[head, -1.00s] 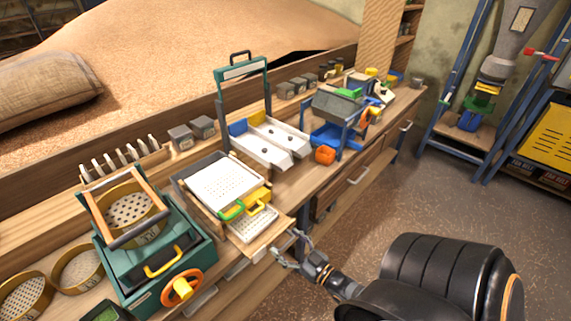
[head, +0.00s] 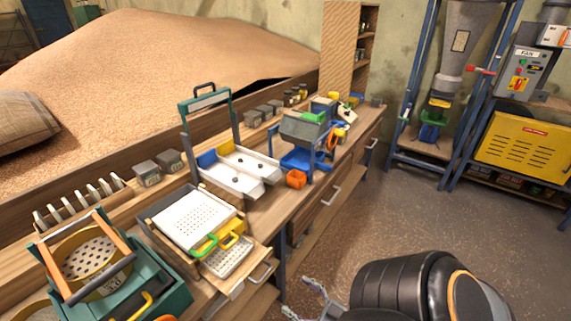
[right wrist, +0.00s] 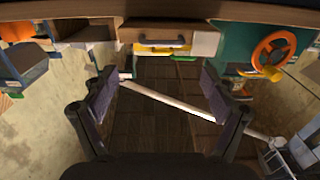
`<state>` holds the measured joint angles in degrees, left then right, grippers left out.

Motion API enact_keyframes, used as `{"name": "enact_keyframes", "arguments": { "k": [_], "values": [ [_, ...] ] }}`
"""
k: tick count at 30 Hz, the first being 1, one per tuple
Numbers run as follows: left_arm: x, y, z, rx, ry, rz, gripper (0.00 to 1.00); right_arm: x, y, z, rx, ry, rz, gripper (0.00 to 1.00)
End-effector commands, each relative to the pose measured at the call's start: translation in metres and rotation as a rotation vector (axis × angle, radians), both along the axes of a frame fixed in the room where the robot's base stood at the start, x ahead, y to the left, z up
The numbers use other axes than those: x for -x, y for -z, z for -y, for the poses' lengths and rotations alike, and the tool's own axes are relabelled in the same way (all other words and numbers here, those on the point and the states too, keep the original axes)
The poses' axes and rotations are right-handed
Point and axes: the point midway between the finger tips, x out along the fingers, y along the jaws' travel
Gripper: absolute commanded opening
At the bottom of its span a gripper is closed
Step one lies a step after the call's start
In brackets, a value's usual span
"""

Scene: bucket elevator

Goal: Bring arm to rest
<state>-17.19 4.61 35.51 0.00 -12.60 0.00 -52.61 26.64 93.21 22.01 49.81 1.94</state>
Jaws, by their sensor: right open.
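My right gripper (head: 312,300) shows low in the head view, in front of the workbench and over the open floor, beside my black rounded arm link. In the right wrist view its two fingers (right wrist: 160,100) stand wide apart with nothing between them. A pale bar shows behind the fingers in that view. The right gripper touches nothing that I can see. My left gripper is not in the head view.
The workbench holds a perforated tray unit (head: 195,218), a green-handled rack with white trays (head: 235,170) and a blue-grey machine (head: 303,140). A drawer unit with an orange wheel (right wrist: 273,52) shows in the wrist view. A yellow cabinet (head: 525,148) stands right. Brown floor (head: 400,220) is clear.

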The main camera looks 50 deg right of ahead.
Motion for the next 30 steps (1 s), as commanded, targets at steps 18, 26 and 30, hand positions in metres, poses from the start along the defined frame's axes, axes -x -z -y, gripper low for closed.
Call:
{"name": "enact_keyframes", "arguments": {
  "k": [18,26,30],
  "values": [
    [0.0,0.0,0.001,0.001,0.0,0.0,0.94,0.003,0.0,0.0,0.0,0.0,0.0,0.85],
    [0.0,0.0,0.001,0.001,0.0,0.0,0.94,0.009,0.096,0.019,0.073,0.067,-0.26,0.85],
    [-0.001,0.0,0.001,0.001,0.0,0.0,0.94,0.041,0.216,0.024,0.121,0.133,-0.636,0.85]
  ]
}}
